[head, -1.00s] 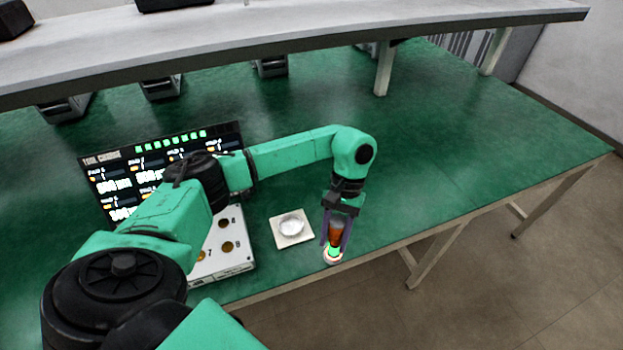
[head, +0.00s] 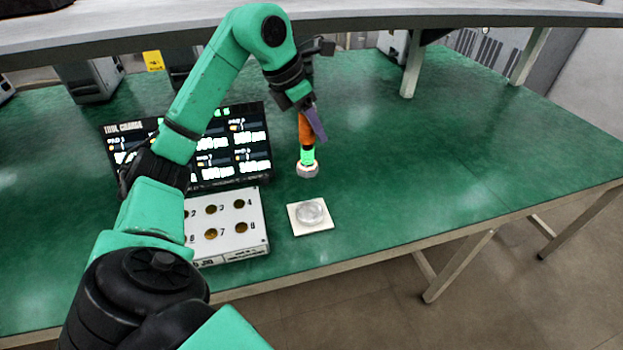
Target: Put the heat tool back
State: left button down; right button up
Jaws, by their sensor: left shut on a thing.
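My left gripper (head: 310,122) is shut on the heat tool (head: 308,156), which has an orange body, a glowing green band and a pale ring at its lower end. The tool hangs nearly upright behind the small square pad in the head view; its height over the table is hard to tell. A white box (head: 240,228) with numbered round holes stands left of the pad. My right gripper is not in view.
A white square pad (head: 295,225) with a round clear dish (head: 311,212) lies near the front edge. A screen reading "TOOL CHANGE" (head: 240,128) stands behind the box, partly covered by my arm. A grey shelf (head: 400,14) crosses above the back. The green table (head: 470,140) is clear at right.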

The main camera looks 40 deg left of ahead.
aim_at(302, 165)
pick_arm(q)
jog(key=f, duration=0.6)
jog(key=shift+w+f+b, duration=0.2)
jog(key=shift+f+b, duration=0.15)
jog(key=shift+b, duration=0.05)
notch_tip(302, 165, down, 10)
jog(key=shift+f, duration=0.2)
jog(key=shift+c, duration=2.2)
grip_release()
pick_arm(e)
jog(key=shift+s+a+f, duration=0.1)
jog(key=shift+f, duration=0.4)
pick_arm(q)
jog(key=shift+r+p, duration=0.15)
jog(key=shift+p, duration=0.15)
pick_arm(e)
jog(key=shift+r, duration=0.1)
pick_arm(q)
jog(key=b+v, duration=0.1)
jog(key=v, duration=1.1)
jog(key=shift+b, duration=0.4)
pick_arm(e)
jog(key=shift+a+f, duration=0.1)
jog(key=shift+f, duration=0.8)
